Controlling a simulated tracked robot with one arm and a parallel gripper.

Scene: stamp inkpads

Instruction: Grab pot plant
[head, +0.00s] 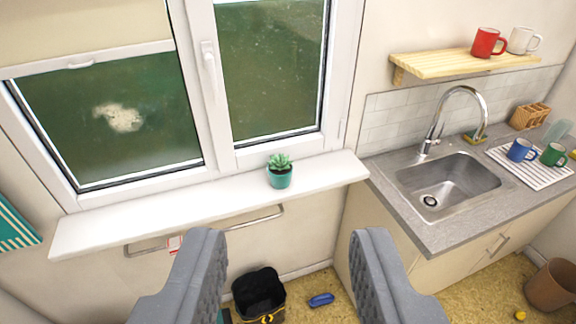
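The pot plant (280,172) is a small green succulent in a teal pot. It stands upright on the white windowsill (150,212), toward the sill's right end. My gripper (288,250) is in the lower part of the view, its two grey fingers spread wide apart. It is open with nothing between the fingers. The plant shows beyond and above the fingertips, in line with the gap between them, and is not touched.
A window with a handle (209,65) rises behind the sill. A metal rail (255,220) runs below it. To the right are a counter with a sink (445,182), a tap, mugs and a wooden shelf (465,64). A black bin (259,294) and blue item (321,300) are on the floor.

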